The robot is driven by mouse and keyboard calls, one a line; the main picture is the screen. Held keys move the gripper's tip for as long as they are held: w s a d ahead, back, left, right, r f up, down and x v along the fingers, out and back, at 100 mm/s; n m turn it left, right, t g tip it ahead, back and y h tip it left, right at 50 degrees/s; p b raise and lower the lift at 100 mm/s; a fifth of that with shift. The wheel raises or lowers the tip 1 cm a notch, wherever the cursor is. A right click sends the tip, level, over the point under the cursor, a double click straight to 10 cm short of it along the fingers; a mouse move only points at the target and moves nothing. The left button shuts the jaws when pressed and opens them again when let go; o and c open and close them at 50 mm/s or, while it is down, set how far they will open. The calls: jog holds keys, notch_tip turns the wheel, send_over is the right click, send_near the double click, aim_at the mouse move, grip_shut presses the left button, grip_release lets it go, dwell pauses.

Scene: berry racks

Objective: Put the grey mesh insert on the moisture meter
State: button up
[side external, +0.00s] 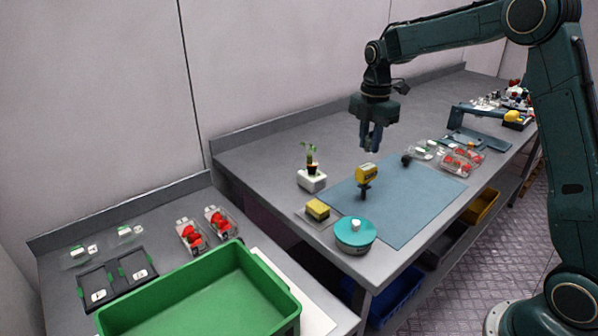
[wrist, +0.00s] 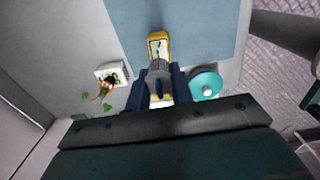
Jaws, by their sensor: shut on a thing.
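The yellow moisture meter (side external: 367,173) sits on the blue mat, with a dark part below its yellow body. In the wrist view the meter (wrist: 158,42) shows a pale face with dark markings, just beyond my fingers. My gripper (side external: 371,148) points down above the meter, with a gap between them. In the wrist view my gripper (wrist: 160,85) is shut on a small grey piece (wrist: 157,71), which looks like the grey mesh insert. My fingers hide part of it, and its mesh cannot be made out. I cannot pick it out in the side view.
A potted plant (side external: 312,180), a yellow block (side external: 317,209) and a teal-lidded round container (side external: 354,233) stand near the blue mat (side external: 410,205). Clear berry boxes (side external: 461,160) lie at its far right. A green crate (side external: 205,295) is on the left table.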

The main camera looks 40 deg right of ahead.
aim_at(369, 150)
jog(key=shift+f, duration=2.1)
jog(key=o, duration=0.9)
jog(key=shift+f, duration=0.1)
notch_tip(369, 150, up, 12)
jog(key=shift+r, duration=0.1)
